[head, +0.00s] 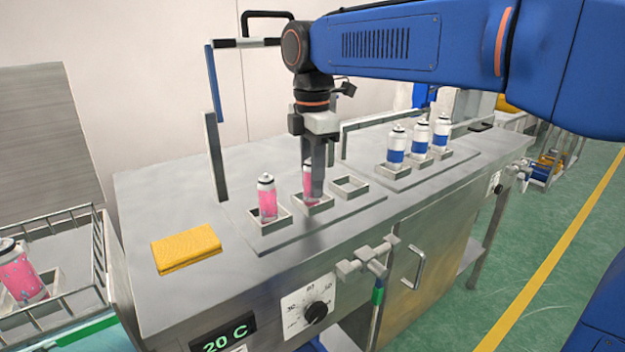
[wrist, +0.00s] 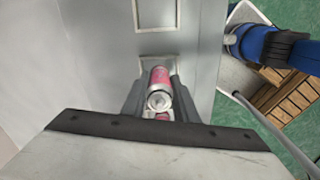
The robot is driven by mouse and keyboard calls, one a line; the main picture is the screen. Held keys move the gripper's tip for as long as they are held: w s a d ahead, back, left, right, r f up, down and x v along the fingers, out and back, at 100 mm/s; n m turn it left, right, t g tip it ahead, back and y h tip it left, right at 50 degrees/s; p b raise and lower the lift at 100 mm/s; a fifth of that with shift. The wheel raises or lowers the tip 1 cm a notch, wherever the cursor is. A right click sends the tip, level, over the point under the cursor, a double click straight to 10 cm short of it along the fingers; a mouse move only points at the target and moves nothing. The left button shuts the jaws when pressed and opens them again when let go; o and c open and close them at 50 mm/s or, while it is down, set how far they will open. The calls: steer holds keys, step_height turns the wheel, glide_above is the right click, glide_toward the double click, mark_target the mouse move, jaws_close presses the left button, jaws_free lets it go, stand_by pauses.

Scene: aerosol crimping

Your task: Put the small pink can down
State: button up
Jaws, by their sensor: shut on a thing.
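A small pink can (head: 307,182) is between the fingers of my gripper (head: 318,180), at the middle square holder (head: 318,206) of the near plate on the steel bench. My gripper points down and is shut on this can, partly hiding it. The can looks upright, with its base at or in the holder; I cannot tell whether it touches the bottom. In the wrist view the can (wrist: 160,88) shows between the fingers (wrist: 158,100). Another pink can (head: 267,200) stands in the holder to the left. The holder to the right (head: 349,186) is empty.
Several blue-and-white cans (head: 396,147) stand in holders on the plate further right. A yellow cloth (head: 187,247) lies at the bench's front left. A pink can (head: 20,275) stands in a railed tray (head: 75,300) at far left. An upright post (head: 215,155) rises behind the holders.

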steer(key=shift+f, duration=0.25)
steer(key=o, duration=1.1)
step_height(320, 180, up, 12)
steer(key=shift+r, duration=0.1)
steer(key=s+d+f+m+t, duration=0.1)
steer(key=s+d+f+m, duration=0.15)
steer(key=d, duration=0.25)
steer(key=s+d+f+m, duration=0.2)
steer(key=d+f+m, duration=0.15)
steer(key=d, duration=0.25)
steer(key=s+d+f+m+t, duration=0.1)
steer(key=s+d+f+m, duration=0.4)
steer(key=f, duration=0.2)
steer(key=s+d+f+m+t, duration=0.1)
steer(key=s+d+f+m, duration=0.4)
steer(key=f, duration=0.3)
steer(key=s+d+f+m+t, duration=0.1)
steer(key=s+d+f+m, duration=0.5)
steer(key=f, duration=0.2)
steer(key=shift+s+f+m+t, duration=0.1)
steer(key=shift+f+m+t, duration=0.1)
steer(key=shift+m+t, duration=0.15)
